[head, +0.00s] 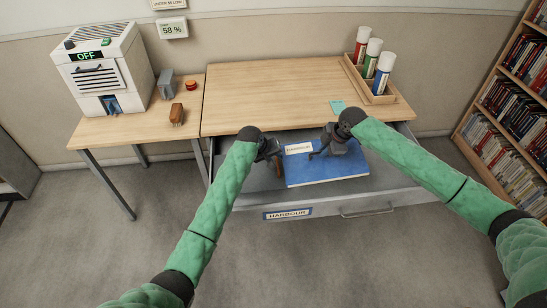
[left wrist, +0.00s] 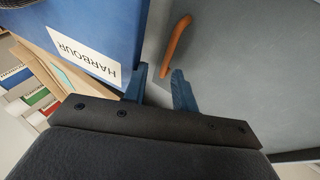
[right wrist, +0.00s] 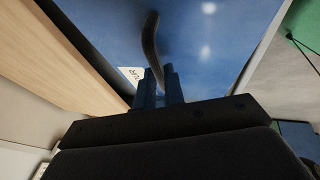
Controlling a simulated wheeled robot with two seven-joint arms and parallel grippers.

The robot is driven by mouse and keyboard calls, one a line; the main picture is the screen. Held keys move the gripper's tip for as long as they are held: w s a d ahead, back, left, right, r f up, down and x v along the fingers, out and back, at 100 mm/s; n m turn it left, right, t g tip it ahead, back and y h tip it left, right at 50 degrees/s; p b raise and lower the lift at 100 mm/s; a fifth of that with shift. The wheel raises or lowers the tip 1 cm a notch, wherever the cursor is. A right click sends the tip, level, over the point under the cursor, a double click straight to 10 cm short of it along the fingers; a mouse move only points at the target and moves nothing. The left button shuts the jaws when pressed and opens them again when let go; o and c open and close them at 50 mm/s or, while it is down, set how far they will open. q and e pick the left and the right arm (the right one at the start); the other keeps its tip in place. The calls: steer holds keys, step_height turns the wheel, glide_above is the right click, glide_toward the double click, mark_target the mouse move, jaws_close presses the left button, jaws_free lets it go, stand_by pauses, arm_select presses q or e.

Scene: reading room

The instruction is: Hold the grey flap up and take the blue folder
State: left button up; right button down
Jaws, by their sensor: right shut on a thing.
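The blue folder (head: 325,174), with a white label, lies flat within the open drawer (head: 385,180); I cannot tell whether it touches the drawer floor. My right gripper (head: 327,152) is shut on the folder's dark curved handle (right wrist: 150,42). My left gripper (head: 277,157) is open and empty by the folder's left edge. The folder's HARBOUR label (left wrist: 85,52) shows in the left wrist view. A brown curved pull (left wrist: 178,42) stands on a grey surface (left wrist: 240,70) just beyond the left fingertips. I cannot tell whether that surface is the grey flap or the drawer floor.
The wooden desk top (head: 270,95) lies behind the drawer and holds a rack (head: 398,104) of several tubes. A side table (head: 110,128) at left carries a white machine (head: 125,60) and a brush (head: 177,115). A bookcase (head: 510,90) stands at right. The desk's middle is clear.

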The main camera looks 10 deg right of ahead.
arm_select(q)
steer(key=shift+d+r, duration=0.15)
step_height(320, 180, up, 10)
stand_by(1.0)
stand_by(0.3)
